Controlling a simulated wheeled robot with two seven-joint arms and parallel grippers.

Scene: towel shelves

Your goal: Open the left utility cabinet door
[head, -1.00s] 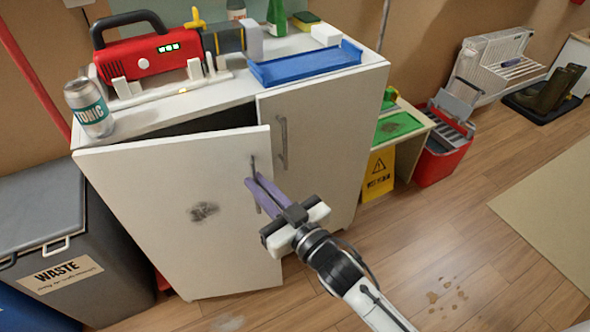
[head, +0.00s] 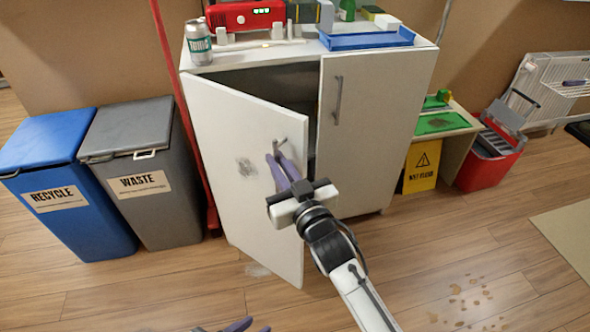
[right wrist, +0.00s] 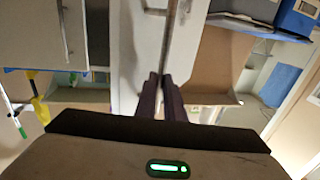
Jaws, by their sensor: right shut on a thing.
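The white cabinet's left door (head: 240,170) stands ajar, swung out toward me, with a dark gap at its opening edge. A dark smudge marks its face. My right gripper (head: 276,158) has its purple fingers shut on the left door's metal handle (head: 279,148); its fingers also show in the right wrist view (right wrist: 160,85). The right door (head: 370,140) is shut, with its own bar handle (head: 338,100). My left gripper (head: 238,325) shows only as purple fingertips at the bottom edge, apart from the cabinet; its opening is unclear.
A grey waste bin (head: 140,195) and a blue recycle bin (head: 75,215) stand left of the cabinet. A red pole (head: 180,110) rises between bin and cabinet. A tonic can (head: 198,45) and blue tray (head: 365,38) sit on top. A yellow sign (head: 422,168) stands right.

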